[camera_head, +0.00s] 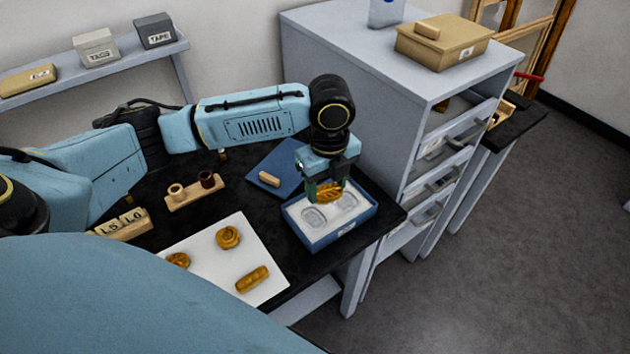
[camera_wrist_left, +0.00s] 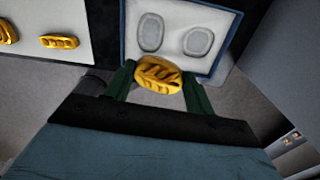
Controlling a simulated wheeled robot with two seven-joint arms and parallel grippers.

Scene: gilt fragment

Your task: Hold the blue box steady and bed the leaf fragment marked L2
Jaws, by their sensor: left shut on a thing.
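The blue box (camera_head: 346,234) stands open on the black table, near its right front corner. Its pale lining has rounded hollows, and two empty ones show in the left wrist view (camera_wrist_left: 172,60). My left gripper (camera_head: 328,193) is over the back part of the box, shut on a gold leaf fragment (camera_head: 327,193). The fragment also shows between the green fingers in the left wrist view (camera_wrist_left: 158,75). I cannot read a mark on it, nor tell whether it touches the lining. My right gripper is not in view.
A white sheet (camera_head: 212,262) holds three gold pieces. Label blocks (camera_head: 121,222) reading L5 and L6 stand at the left. A wooden holder (camera_head: 194,193) and a blue board (camera_head: 262,161) lie behind. A grey drawer cabinet (camera_head: 360,75) rises close right of the box.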

